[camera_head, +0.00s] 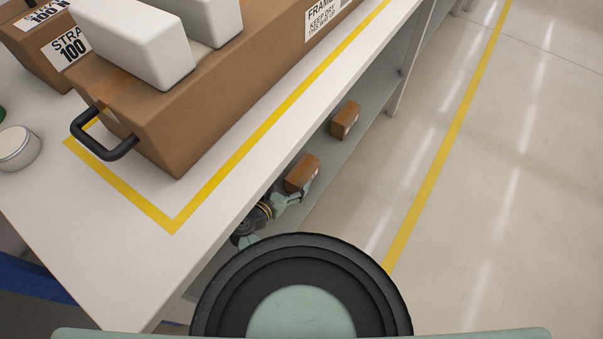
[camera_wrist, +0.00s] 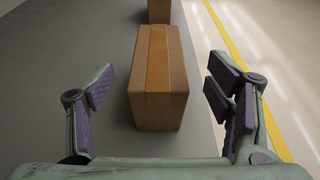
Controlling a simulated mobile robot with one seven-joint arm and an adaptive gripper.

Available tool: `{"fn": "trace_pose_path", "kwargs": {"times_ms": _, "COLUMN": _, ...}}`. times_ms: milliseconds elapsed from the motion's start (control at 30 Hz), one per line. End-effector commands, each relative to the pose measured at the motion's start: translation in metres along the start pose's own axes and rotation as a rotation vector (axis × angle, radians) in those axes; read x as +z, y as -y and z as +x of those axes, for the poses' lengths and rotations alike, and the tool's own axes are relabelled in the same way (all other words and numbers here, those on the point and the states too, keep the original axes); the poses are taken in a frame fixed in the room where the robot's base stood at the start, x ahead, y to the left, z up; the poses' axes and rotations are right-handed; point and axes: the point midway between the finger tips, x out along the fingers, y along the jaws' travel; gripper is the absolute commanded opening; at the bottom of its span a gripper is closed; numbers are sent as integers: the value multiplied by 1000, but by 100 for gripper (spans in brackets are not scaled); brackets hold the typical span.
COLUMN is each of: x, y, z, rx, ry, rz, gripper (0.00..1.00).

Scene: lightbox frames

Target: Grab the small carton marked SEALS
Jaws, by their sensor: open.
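Two small brown cartons sit on the grey lower shelf: a near carton (camera_head: 302,172) and a far carton (camera_head: 345,119). I cannot read SEALS on either; the far one shows a small pale label on its side. My gripper (camera_head: 294,196) is open at the near carton's close end. In the wrist view, the near carton (camera_wrist: 158,75) appears between the two spread fingers (camera_wrist: 160,92), with a gap on each side. Its taped top and plain end face show. The far carton (camera_wrist: 159,11) stands behind it, cut off by the frame's top.
The white tabletop (camera_head: 110,235) overhangs the lower shelf (camera_head: 375,90). On it are a large brown box (camera_head: 215,95) with a black handle, white blocks (camera_head: 130,38) and a round tin (camera_head: 17,147). A table leg (camera_head: 397,97) stands beyond the far carton. Floor on the right is clear.

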Motion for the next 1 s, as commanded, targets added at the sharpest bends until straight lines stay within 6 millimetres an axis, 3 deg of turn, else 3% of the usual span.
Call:
{"fn": "trace_pose_path", "kwargs": {"times_ms": 267, "x": 2, "y": 0, "z": 25, "rx": -1, "ry": -1, "rz": 1, "gripper": 73}}
{"fn": "trace_pose_path", "kwargs": {"times_ms": 567, "x": 4, "y": -2, "z": 66, "rx": 0, "ry": -1, "rz": 1, "gripper": 73}}
{"fn": "trace_pose_path", "kwargs": {"times_ms": 867, "x": 3, "y": -1, "z": 69, "rx": 0, "ry": -1, "rz": 1, "gripper": 73}}
{"fn": "trace_pose_path", "kwargs": {"times_ms": 1000, "x": 3, "y": -1, "z": 69, "rx": 0, "ry": -1, "rz": 1, "gripper": 63}}
